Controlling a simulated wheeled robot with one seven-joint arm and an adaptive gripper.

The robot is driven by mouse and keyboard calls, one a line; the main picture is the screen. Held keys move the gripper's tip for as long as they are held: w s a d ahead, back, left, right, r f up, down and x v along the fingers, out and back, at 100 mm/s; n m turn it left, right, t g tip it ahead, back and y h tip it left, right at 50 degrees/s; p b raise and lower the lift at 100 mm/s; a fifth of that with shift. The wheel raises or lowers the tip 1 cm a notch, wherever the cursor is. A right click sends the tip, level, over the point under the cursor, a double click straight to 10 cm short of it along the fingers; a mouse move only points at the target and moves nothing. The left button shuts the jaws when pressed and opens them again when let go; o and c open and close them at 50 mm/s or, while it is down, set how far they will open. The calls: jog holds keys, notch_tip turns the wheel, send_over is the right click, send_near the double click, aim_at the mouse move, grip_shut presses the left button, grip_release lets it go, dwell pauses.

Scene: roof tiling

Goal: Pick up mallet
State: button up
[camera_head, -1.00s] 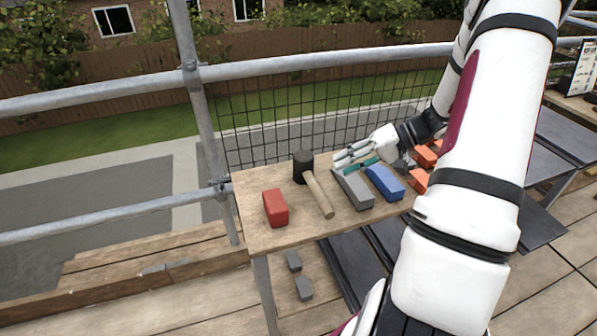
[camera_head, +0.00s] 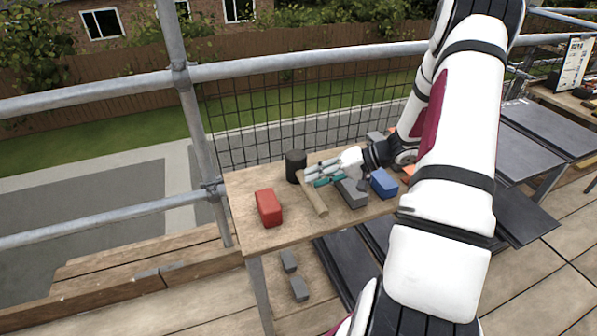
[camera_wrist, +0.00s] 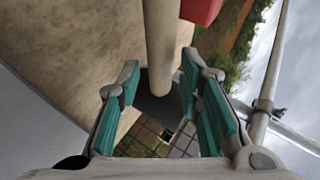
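The mallet lies on the wooden bench (camera_head: 272,238), with its dark head (camera_head: 296,166) toward the back and its pale wooden handle (camera_head: 316,202) pointing forward. My gripper (camera_head: 308,175) is at the handle's right side near the head in the head view. In the wrist view the handle (camera_wrist: 159,35) runs between the two teal-padded fingers of my gripper (camera_wrist: 161,70), with gaps on both sides. The fingers are open and hold nothing. The dark head (camera_wrist: 155,106) shows between them. I cannot tell whether the fingertips reach down beside the handle.
A red block (camera_head: 268,208) lies left of the mallet. A grey block (camera_head: 352,193) and a blue block (camera_head: 383,183) lie to its right, under or near my wrist. A scaffold rail (camera_head: 300,67) and mesh stand behind the bench.

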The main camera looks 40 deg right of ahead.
jog(key=x, duration=0.4)
jog(key=shift+w+f, duration=0.1)
jog(key=shift+w, duration=0.3)
grip_shut()
notch_tip(320, 180, up, 10)
jog(key=shift+r+p, duration=0.1)
jog(key=shift+p, duration=0.25)
jog(key=c, duration=0.6)
grip_release()
jog(key=shift+a, duration=0.1)
grip_shut()
